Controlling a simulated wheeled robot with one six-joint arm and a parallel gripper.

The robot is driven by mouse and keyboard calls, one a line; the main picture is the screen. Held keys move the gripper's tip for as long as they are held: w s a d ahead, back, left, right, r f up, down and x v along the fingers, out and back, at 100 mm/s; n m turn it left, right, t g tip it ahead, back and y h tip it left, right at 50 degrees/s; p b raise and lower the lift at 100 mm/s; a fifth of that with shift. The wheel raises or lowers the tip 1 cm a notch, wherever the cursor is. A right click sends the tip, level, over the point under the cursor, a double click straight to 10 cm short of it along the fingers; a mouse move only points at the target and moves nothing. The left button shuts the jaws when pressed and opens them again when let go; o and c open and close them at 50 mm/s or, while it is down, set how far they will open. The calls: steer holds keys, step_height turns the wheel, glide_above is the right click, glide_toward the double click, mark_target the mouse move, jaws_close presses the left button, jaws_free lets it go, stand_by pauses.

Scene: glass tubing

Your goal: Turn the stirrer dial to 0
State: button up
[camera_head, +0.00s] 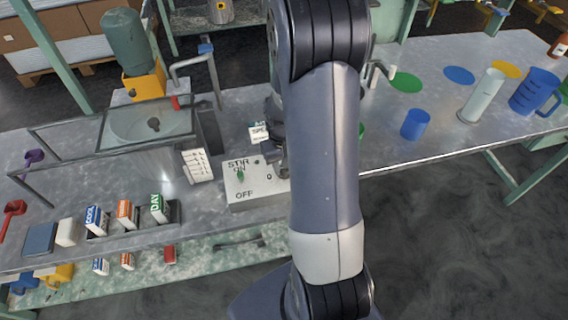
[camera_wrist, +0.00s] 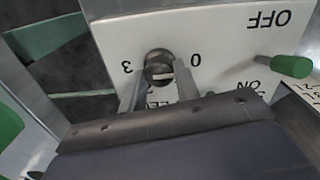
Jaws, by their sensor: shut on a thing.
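The stirrer box (camera_head: 243,196) is white with STIR, ON and OFF lettering; it shows upside down in the wrist view (camera_wrist: 225,35). Its dark round dial (camera_wrist: 156,58) sits between the printed 3 on the left and 0 on the right. A pale mark shows on the dial's lower part, but which number it points to is unclear. My gripper (camera_wrist: 161,77) is shut on the dial, one finger on each side. In the head view my arm hides the dial and most of the gripper. A green switch lever (camera_wrist: 291,66) sticks out near ON and OFF.
A glass-walled basin (camera_head: 150,122) stands left of the box. Small labelled boxes (camera_head: 128,213) stand in front of it. A blue cup (camera_head: 415,124), a clear cylinder (camera_head: 482,97) and a blue jug (camera_head: 534,91) stand on the right of the bench.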

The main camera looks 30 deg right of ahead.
steer(key=o, duration=1)
steer(key=shift+c, duration=0.2)
steer(key=shift+r, duration=0.1)
step_height(320, 180, up, 11)
steer(key=shift+a+f+p, duration=0.2)
steer(key=shift+p, duration=0.25)
steer(key=f+b, duration=0.1)
steer(key=f, duration=1)
steer(key=shift+d, duration=0.2)
steer(key=shift+r, duration=0.1)
